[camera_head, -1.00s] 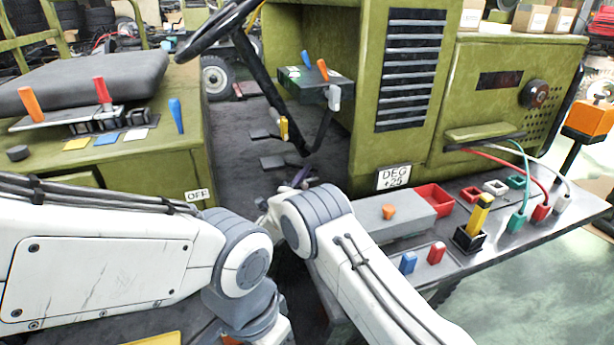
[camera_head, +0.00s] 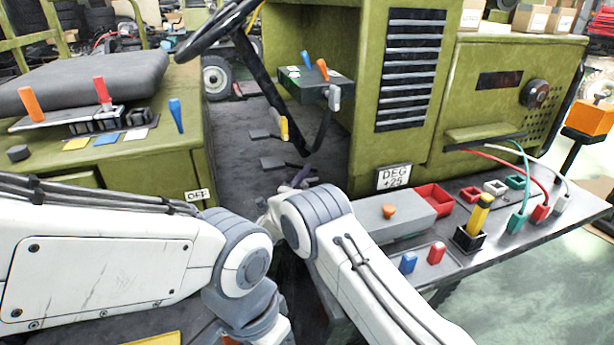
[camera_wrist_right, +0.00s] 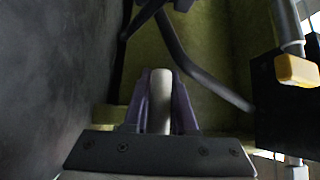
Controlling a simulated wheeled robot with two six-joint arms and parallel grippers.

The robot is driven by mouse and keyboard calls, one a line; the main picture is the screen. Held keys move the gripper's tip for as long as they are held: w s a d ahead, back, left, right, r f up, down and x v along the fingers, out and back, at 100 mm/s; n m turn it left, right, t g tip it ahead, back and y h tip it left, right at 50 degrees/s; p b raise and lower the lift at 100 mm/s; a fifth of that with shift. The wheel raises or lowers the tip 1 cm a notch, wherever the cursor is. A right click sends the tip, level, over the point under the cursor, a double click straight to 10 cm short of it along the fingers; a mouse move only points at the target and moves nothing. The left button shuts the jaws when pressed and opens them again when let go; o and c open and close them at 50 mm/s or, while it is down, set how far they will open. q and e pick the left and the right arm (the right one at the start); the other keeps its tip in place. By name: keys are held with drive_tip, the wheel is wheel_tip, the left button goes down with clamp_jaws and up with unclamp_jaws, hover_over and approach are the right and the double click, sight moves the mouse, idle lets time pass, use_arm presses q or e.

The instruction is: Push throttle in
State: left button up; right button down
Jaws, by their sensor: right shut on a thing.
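My right gripper (camera_head: 300,178) shows in the head view as small purple fingertips low in front of the vehicle's footwell, mostly hidden by my own arm. In the right wrist view the purple fingers (camera_wrist_right: 160,100) are shut on a pale grey rounded handle (camera_wrist_right: 160,90), which stands between them. No label marks any control as the throttle. A grey-white lever (camera_head: 334,97) hangs at the dash box, and a yellow-tipped lever (camera_head: 284,128) stands below it by the steering column. A yellow knob (camera_wrist_right: 297,70) also shows in the right wrist view. My left gripper is out of sight.
The steering wheel (camera_head: 215,28) and its dark column (camera_head: 265,80) cross above the footwell. The dash box (camera_head: 305,85) carries blue and orange levers. The seat panel (camera_head: 75,122) is on the left, a bench (camera_head: 475,250) with coloured plugs on the right.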

idle(0.4)
drive_tip(key=shift+w+d+b, duration=0.25)
drive_tip(key=shift+d+b, duration=0.05)
drive_tip(key=shift+d, duration=0.4)
drive_tip(key=shift+w+d+b, duration=0.2)
drive_tip(key=shift+d+b, duration=0.05)
drive_tip(key=shift+d, duration=0.45)
drive_tip(key=shift+f, duration=0.1)
drive_tip(key=c, duration=0.7)
unclamp_jaws()
drive_tip(key=shift+c, duration=0.2)
drive_tip(key=shift+s, duration=0.1)
